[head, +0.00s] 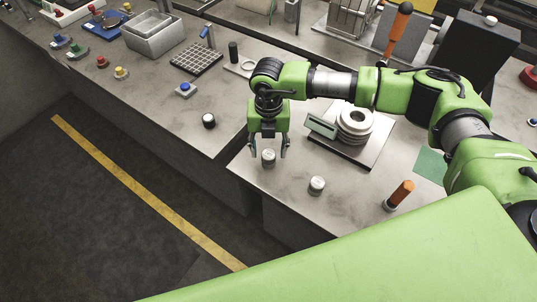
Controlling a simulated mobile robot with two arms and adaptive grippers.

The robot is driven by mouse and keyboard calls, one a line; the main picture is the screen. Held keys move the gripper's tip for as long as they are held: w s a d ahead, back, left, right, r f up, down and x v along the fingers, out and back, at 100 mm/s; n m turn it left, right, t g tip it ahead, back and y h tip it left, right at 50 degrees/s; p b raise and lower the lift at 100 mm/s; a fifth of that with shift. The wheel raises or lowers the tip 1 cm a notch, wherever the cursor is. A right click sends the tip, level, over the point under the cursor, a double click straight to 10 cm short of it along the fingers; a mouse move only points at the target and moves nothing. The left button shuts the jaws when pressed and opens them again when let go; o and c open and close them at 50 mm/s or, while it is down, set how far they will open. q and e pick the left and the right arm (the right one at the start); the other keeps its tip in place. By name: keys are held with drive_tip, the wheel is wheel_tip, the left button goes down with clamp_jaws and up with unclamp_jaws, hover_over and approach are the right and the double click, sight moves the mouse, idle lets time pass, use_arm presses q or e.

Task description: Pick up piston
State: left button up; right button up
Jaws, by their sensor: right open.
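My right gripper (268,150) points down over the near table, with its two fingers apart. A small silver cylinder that looks like a piston (268,158) stands upright on the table below the palm. In the picture it lies between the fingertips, with a gap on each side; I cannot tell the exact height of the tips. A second, similar silver cylinder (316,185) stands to the right and nearer to me. My left gripper is not in view.
A metal plate (372,150) with stacked rings (355,125) and a green block (321,125) lies right of the gripper. A dark round part (208,120) stands on the left table. The table's left edge is close to the gripper.

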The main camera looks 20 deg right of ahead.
sight(269, 154)
wheel_tip(269, 154, down, 2)
drive_tip(key=shift+f+p, duration=0.1)
drive_tip(key=shift+p, duration=0.2)
drive_tip(key=shift+f, duration=0.4)
clamp_jaws()
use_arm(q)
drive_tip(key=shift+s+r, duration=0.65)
